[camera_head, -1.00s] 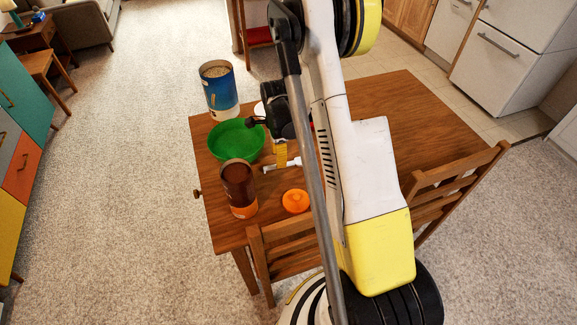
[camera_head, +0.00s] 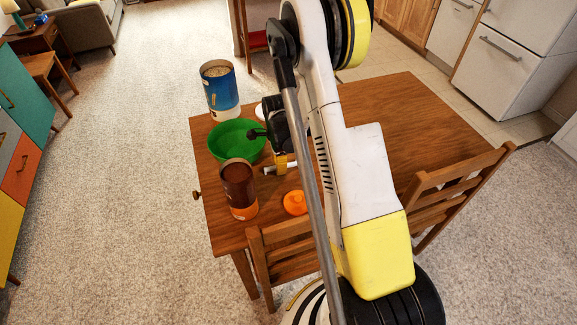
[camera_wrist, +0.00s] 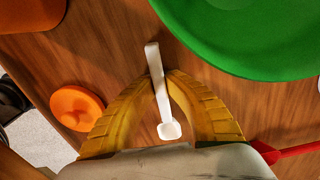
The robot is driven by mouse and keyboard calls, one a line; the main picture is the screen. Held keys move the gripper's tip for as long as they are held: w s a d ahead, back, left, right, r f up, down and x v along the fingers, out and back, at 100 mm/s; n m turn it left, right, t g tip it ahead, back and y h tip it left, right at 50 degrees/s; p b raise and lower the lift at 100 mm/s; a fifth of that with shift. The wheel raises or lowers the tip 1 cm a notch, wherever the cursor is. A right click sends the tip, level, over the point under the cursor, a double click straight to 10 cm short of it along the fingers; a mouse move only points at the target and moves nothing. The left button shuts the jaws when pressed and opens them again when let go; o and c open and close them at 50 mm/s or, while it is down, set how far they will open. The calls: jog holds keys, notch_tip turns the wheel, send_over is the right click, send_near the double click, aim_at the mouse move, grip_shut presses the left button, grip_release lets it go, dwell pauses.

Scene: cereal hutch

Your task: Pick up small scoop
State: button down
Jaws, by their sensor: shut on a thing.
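The small scoop (camera_wrist: 156,85) is white, with a long straight handle and a small bowl end towards the camera in the wrist view. My gripper (camera_wrist: 165,76) has its two yellow ribbed fingers closed on the scoop's handle. In the head view the scoop (camera_head: 268,171) shows as a short white piece at the yellow fingers (camera_head: 280,163), beside the green bowl; my arm hides part of this area. I cannot tell whether the scoop touches the table.
The green bowl (camera_head: 232,143) stands on the wooden table (camera_head: 405,120), with a blue canister (camera_head: 221,92) behind it. A brown canister (camera_head: 239,185) and an orange lid (camera_head: 295,203) are in front. A red handle (camera_wrist: 290,150) lies right of my gripper. The table's right side is clear.

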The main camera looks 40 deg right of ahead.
jog(key=shift+r+p, duration=0.3)
jog(key=shift+r, duration=0.25)
jog(key=r, duration=0.1)
jog(key=r+p, duration=0.1)
jog(key=r, duration=0.2)
jog(key=shift+s+d+p, duration=0.35)
jog(key=shift+d+p, duration=0.05)
jog(key=s+d+r+p, duration=0.2)
jog(key=s+d+r, duration=0.4)
jog(key=s+d, duration=0.1)
jog(key=shift+d+p, duration=0.35)
jog(key=shift+d, duration=0.1)
